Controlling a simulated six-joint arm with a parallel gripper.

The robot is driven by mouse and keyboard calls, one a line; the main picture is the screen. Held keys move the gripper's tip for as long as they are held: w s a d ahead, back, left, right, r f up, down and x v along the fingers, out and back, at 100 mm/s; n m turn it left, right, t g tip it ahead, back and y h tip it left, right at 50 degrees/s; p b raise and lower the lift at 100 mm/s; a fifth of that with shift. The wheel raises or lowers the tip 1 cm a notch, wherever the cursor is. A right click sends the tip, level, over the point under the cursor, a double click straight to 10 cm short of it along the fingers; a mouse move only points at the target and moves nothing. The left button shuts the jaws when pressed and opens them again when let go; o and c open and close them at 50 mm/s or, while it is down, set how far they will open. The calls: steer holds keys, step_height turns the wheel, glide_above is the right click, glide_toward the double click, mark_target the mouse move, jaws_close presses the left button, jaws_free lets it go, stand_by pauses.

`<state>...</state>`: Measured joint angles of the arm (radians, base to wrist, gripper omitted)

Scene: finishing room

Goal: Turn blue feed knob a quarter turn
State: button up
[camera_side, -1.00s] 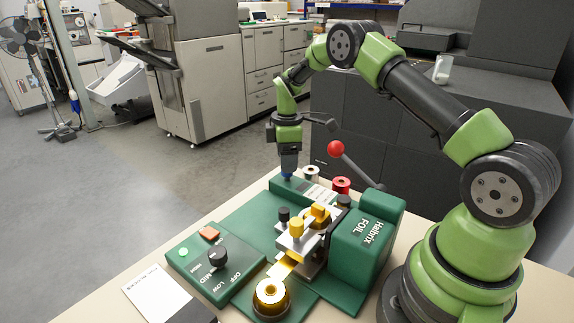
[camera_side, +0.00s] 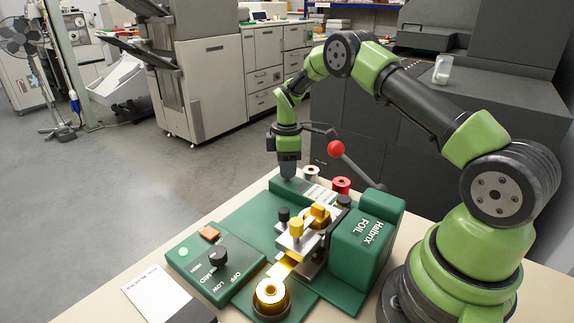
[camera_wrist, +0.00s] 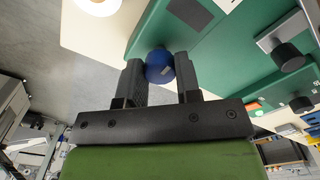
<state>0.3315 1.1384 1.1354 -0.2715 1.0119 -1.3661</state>
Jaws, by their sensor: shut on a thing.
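The blue feed knob (camera_wrist: 159,66) sits at the edge of the green foil machine (camera_wrist: 220,40) in the wrist view. My gripper (camera_wrist: 158,74) is shut on the knob, with one dark finger on each side of it. In the side view my gripper (camera_side: 288,176) points straight down onto the far end of the machine (camera_side: 232,228). The fingers hide the knob there. How far the knob is turned cannot be told.
A lever with a red ball (camera_side: 336,148) rises just right of my gripper. A red spool (camera_side: 341,185) and a silver spool (camera_side: 311,173) stand close by. A black knob (camera_side: 217,257), a gold foil roll (camera_side: 270,291) and a white card (camera_side: 156,291) are nearer the camera.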

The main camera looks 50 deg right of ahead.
steer(key=m, duration=0.4)
steer(key=shift+m, duration=0.4)
steer(key=m, duration=0.4)
steer(key=shift+m, duration=0.3)
steer(key=m, duration=0.4)
steer(key=shift+m, duration=2)
steer(key=o, duration=0.9)
